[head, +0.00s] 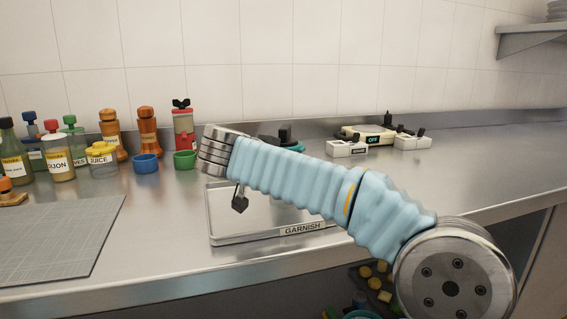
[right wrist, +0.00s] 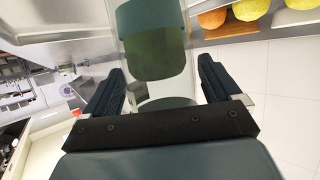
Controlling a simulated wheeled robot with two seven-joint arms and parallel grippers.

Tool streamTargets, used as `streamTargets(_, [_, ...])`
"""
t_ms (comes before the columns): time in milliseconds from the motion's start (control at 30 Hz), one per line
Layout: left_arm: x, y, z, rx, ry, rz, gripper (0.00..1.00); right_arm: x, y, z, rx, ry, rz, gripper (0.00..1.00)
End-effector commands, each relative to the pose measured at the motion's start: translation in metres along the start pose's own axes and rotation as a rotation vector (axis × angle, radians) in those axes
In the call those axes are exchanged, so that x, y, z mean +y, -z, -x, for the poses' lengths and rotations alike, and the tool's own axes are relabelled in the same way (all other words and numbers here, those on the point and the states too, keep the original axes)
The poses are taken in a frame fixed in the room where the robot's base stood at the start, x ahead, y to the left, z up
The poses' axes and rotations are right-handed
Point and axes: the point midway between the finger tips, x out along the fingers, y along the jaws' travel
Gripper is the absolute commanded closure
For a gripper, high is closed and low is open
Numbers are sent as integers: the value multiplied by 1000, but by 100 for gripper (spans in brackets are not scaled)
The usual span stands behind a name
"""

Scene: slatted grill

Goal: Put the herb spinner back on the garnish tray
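The garnish tray (head: 225,232), a shallow metal tray labelled GARNISH, lies on the counter, partly covered by my right arm. A dark, low round thing with a black knob (head: 285,133) shows behind the arm; it may be the herb spinner, but its lower part is hidden. My right gripper is mostly hidden in the head view. In the right wrist view my right gripper (right wrist: 160,88) has its fingers spread apart. A dark green shape (right wrist: 152,40) and a small grey block (right wrist: 138,91) show beyond or between them; I cannot tell what they are. My left gripper is out of view.
Bottles and shakers (head: 147,130), a blue bowl (head: 146,164) and a green bowl (head: 185,160) stand left. A grey cutting mat (head: 60,235) lies front left. White devices (head: 347,149) stand behind right. The counter's right end is clear.

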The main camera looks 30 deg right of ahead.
Motion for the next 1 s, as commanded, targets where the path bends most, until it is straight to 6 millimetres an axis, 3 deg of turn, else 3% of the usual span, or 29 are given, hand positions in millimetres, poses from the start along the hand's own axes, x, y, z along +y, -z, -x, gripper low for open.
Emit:
streamTargets(367, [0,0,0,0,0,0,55,-1,4,5,0,3,1,0])
streamTargets(800, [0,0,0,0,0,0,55,-1,4,97,1,4,1,0])
streamTargets(1000, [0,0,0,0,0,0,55,0,4,119,0,1,0,0])
